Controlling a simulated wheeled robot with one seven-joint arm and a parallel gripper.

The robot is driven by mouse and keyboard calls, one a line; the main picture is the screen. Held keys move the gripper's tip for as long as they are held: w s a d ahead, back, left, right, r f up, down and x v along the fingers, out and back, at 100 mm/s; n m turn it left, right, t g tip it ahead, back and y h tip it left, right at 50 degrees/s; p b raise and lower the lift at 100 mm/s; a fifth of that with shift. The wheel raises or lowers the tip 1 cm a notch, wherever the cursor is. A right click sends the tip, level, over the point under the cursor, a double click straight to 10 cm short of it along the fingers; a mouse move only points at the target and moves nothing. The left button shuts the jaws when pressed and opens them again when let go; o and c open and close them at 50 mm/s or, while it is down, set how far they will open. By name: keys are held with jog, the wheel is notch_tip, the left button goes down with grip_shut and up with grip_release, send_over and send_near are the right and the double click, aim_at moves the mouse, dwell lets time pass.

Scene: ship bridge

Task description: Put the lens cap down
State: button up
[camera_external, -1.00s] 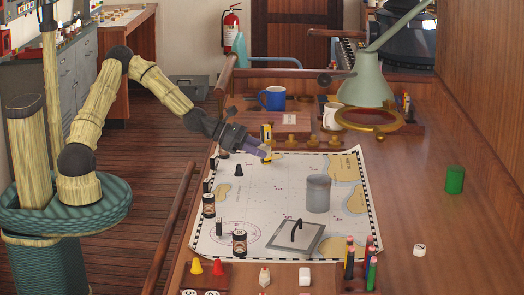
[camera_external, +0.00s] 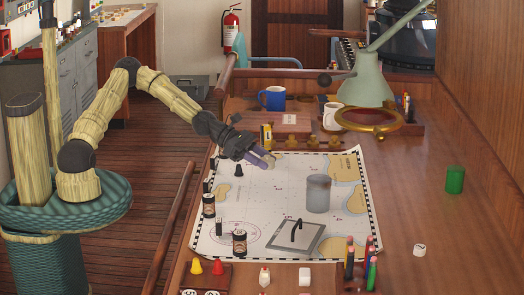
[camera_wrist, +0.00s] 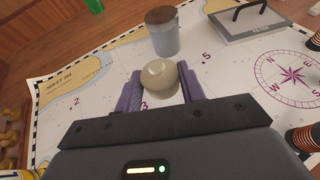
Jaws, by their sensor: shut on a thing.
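My gripper (camera_external: 267,161) is over the far left part of the sea chart (camera_external: 285,175). In the wrist view its two purple fingers (camera_wrist: 160,92) are shut on a smooth, rounded cream thing (camera_wrist: 159,75), which I take to be the lens cap. Its lower side is hidden, and I cannot tell whether it touches the chart. In the external view the held thing shows only as a small pale patch at the fingertips.
A grey canister (camera_external: 318,194) stands on the chart, with a flat grey plate with a black handle (camera_external: 295,238) nearer. The chart's middle has free room.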

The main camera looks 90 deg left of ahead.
jog(key=d+r+m+g+h+p, duration=0.1)
jog(key=d+m+g+h, duration=0.4)
jog(key=d, duration=0.6)
jog(key=shift+s+m+h+p, duration=0.4)
jog(key=shift+m+h, duration=0.2)
jog(key=shift+m, duration=0.4)
send_over(258, 212)
jog(key=shift+f+p, duration=0.35)
jog(key=shift+f, duration=2.5)
jog(key=shift+f, duration=0.15)
jog(key=shift+f+p, duration=0.3)
jog(key=shift+f, duration=1.65)
jog(key=shift+f, duration=0.1)
